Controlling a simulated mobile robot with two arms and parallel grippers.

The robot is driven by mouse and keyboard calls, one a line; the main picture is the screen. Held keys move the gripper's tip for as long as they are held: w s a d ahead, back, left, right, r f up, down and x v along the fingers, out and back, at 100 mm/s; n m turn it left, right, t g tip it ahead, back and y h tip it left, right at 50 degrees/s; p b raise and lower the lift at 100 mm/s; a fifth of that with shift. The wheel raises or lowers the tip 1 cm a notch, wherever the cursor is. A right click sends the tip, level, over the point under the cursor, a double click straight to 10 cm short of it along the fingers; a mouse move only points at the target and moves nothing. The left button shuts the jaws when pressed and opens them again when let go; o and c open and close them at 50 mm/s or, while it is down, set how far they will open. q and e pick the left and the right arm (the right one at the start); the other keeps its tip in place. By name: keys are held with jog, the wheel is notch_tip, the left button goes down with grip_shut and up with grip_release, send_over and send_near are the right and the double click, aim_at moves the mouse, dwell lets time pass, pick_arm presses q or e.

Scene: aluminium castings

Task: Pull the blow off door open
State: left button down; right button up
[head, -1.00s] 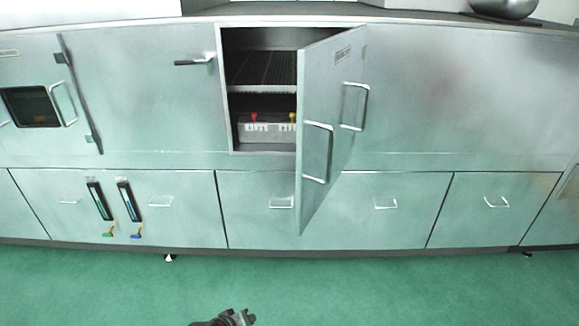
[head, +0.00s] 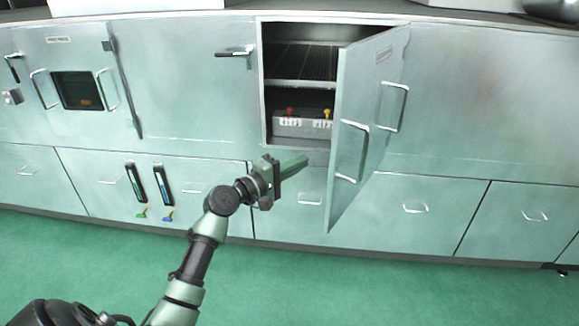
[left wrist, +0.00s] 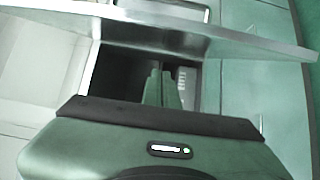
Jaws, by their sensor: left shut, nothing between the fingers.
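The blow off door (head: 362,105) stands swung open in the head view, hinged at its right side and jutting toward me. A bar handle (head: 350,150) is on its face, and a second handle (head: 394,106) shows near its right side. The opening (head: 295,66) behind it is uncovered. My left gripper (head: 298,164) is shut and empty, in front of the opening's lower edge and left of the door, apart from the handle. In the left wrist view its fingers (left wrist: 163,88) are together, with the door edge (left wrist: 225,38) crossing above. My right gripper is not in view.
Inside the opening are a wire shelf (head: 300,84) and a grey box (head: 300,126) with a red and a yellow knob. A lever handle (head: 234,52) is left of the opening. Drawers run below. The green floor (head: 330,285) in front is clear.

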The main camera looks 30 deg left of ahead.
pick_arm(q)
jog(key=w+d+p, duration=0.2)
jog(key=w+d, duration=0.1)
jog(key=d, duration=0.2)
jog(key=shift+w+p, duration=0.35)
jog(key=shift+w, duration=0.05)
jog(key=shift+f, duration=0.1)
